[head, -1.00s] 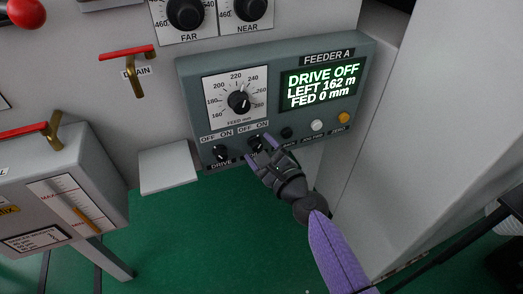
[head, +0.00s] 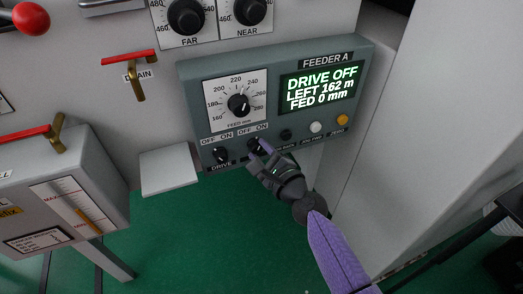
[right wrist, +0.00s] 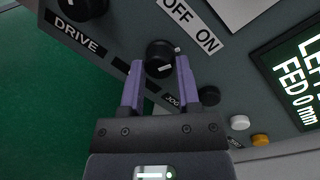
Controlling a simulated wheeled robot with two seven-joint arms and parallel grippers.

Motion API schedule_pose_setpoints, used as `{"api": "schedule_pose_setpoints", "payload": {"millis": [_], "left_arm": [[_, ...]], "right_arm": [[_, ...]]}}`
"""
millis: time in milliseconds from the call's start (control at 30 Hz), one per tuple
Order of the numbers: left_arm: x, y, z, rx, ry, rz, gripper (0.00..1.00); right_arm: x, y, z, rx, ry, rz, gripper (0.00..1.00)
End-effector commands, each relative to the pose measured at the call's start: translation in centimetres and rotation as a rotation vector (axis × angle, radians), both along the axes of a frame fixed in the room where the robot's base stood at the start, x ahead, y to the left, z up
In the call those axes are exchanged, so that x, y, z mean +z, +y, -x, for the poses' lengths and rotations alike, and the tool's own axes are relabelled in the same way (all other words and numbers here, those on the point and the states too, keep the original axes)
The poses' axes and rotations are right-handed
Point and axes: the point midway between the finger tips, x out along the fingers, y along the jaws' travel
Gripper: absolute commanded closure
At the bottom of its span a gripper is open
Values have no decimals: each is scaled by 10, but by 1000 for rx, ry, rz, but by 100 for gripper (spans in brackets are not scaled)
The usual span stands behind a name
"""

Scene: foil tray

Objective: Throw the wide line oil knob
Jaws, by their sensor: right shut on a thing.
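The second OFF/ON knob (head: 253,145), small, round and black, sits on the grey-green FEEDER A panel, right of the DRIVE knob (head: 221,154). Its name label is mostly hidden by my gripper, so I cannot read it. My right gripper (head: 259,151) is shut on this knob, with its purple fingers on either side. In the right wrist view the knob (right wrist: 159,53) shows between the fingertips (right wrist: 159,66), below the OFF ON strip; a white mark shows on it. My left gripper is not in view.
The display (head: 320,88) reads DRIVE OFF, LEFT 162 m, FED 0 mm. The feed dial (head: 238,105) is above the knobs. A dark button (head: 286,135), a white button (head: 316,127) and an orange button (head: 342,119) sit close on the right. A red-handled drain valve (head: 128,57) is at left.

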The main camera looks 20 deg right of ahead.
Motion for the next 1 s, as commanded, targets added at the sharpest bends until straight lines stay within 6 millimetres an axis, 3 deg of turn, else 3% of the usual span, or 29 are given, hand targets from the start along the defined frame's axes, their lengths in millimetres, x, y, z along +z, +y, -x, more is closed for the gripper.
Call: {"api": "schedule_pose_setpoints", "payload": {"millis": [600,1000], "left_arm": [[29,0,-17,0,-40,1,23],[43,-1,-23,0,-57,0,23]], "right_arm": [[4,2,0,1,-18,561,100],[3,3,1,2,-25,819,100]]}}
